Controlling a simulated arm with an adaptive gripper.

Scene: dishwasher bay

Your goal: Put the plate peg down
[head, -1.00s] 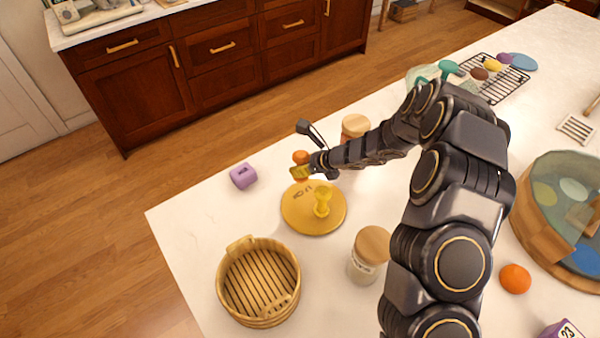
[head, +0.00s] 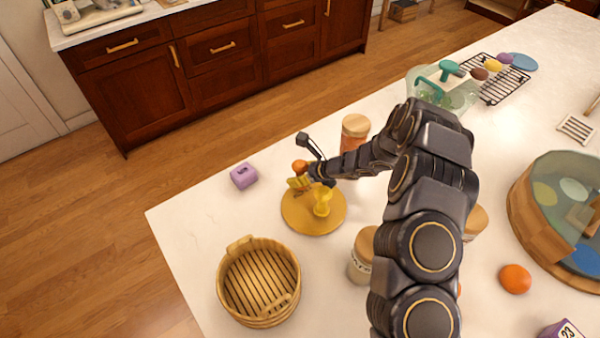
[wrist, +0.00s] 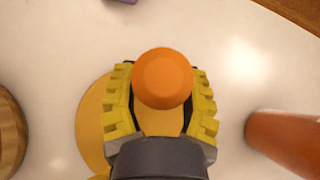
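An orange peg (head: 300,166), which I take to be the plate peg, is between my gripper's yellow fingers (head: 299,183). In the wrist view its faceted orange top (wrist: 164,78) fills the gap between the two fingers (wrist: 160,112), which appear shut on it. Its lower end is hidden. The gripper is over the far edge of a round yellow board (head: 300,222); the board also shows in the wrist view (wrist: 93,125). I cannot tell whether the peg touches the board. A yellow upright piece (head: 322,201) stands on the board, right of the gripper.
A purple block (head: 243,176) lies left of the board. A slatted wooden tub (head: 232,262) is in front. Lidded jars stand behind (head: 355,128) and right (head: 360,263) of the board. A loose orange (head: 515,279) lies far right. The counter between block and tub is clear.

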